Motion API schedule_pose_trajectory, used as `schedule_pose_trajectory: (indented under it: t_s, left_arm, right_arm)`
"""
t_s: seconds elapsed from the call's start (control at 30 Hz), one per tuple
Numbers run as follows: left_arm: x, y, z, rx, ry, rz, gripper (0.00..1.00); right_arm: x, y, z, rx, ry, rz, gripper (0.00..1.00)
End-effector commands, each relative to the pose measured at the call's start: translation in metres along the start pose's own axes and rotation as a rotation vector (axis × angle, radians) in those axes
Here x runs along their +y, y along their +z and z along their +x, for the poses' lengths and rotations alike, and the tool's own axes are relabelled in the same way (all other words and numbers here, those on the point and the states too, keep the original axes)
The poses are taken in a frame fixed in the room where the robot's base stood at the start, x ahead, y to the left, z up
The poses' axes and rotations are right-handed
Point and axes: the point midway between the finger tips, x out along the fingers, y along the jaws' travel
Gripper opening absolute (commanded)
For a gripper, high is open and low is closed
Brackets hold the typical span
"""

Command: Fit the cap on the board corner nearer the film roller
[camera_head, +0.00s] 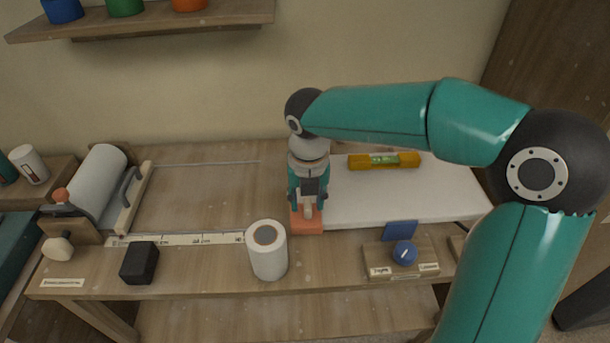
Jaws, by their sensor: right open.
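The white board (410,194) lies flat on the right part of the bench. The orange cap (309,227) is at the board's front left corner, the side toward the film roller (97,178). I cannot tell whether the cap is fully seated, since my gripper hides much of it. My right gripper (307,211) points down directly over the cap, and its jaws are open around or just above the cap's upper part. The film roller stands at the bench's left end, with a white roll and a dark handle. My left gripper is not in view.
A white roll (268,258) stands upright just left in front of the cap. A black block (140,263) and a ruler strip (185,239) lie further left. A yellow level (384,161) rests on the board. A blue knob (404,253) sits in front. The left-middle bench is clear.

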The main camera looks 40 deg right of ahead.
Motion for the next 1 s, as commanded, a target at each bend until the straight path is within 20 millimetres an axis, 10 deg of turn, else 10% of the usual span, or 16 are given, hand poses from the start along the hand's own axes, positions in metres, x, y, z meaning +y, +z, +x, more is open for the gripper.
schedule_pose_trajectory:
  t_s: [0.53,1.0]
  left_arm:
    - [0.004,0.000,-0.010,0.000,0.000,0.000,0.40]
    - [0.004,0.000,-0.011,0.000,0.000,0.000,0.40]
  right_arm:
    - [0.001,0.001,-0.105,-0.002,0.003,-0.001,0.41]
    - [0.001,0.000,-0.122,0.000,0.001,-0.001,0.41]
